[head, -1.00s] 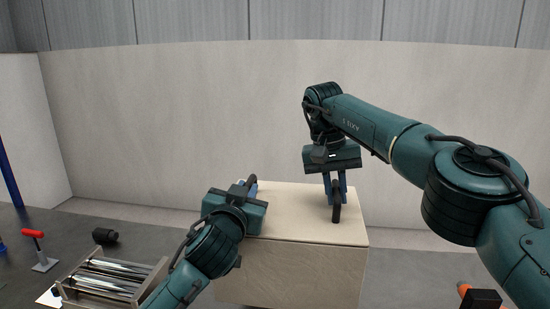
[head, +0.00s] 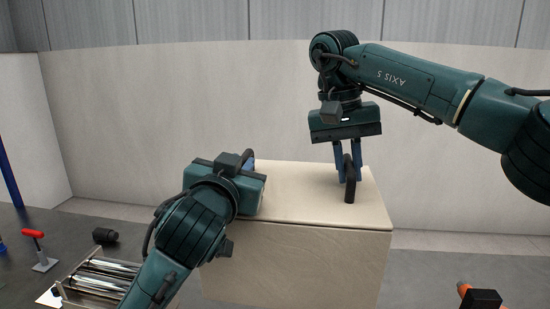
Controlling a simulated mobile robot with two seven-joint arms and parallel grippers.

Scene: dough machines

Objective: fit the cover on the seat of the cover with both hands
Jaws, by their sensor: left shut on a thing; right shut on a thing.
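The cover (head: 300,255) is a large pale beige box shape with a flat top and black bar handles. It stands in the middle of the head view, and its lower edge is cut off by the frame. My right gripper (head: 348,173) points down and is shut on the right black handle (head: 350,190). My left gripper (head: 248,165) is at the left end of the top, shut on the left black handle (head: 246,157); its fingers are mostly hidden behind its own body. I cannot make out the seat of the cover.
A metal frame with shiny rollers (head: 105,277) is at the lower left, partly behind my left arm. Near it are a black cylinder (head: 105,236) and a red-handled lever (head: 36,236). A black and orange part (head: 482,297) is at the lower right. A pale wall stands behind.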

